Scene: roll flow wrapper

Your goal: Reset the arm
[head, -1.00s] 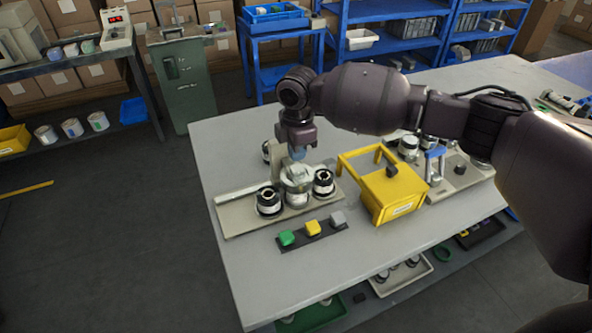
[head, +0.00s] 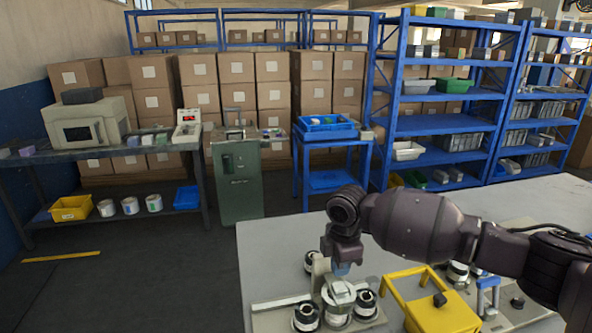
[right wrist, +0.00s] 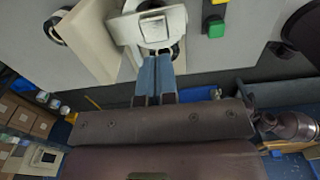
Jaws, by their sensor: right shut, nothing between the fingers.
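My right arm comes in from the right in the head view. Its gripper (head: 342,269) points down just above the round metal top of the roll fixture (head: 340,294). In the right wrist view the blue fingers (right wrist: 157,66) are together and empty, with their tips close to the fixture's white top part (right wrist: 154,27). I cannot tell whether they touch it. Dark rolls with pale cores (head: 306,316) stand beside the fixture. My left gripper is in neither view.
A green button (right wrist: 215,28) shows in the wrist view. Behind the table are a blue cart (head: 328,180), a green cabinet (head: 238,180) and blue shelves (head: 440,125).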

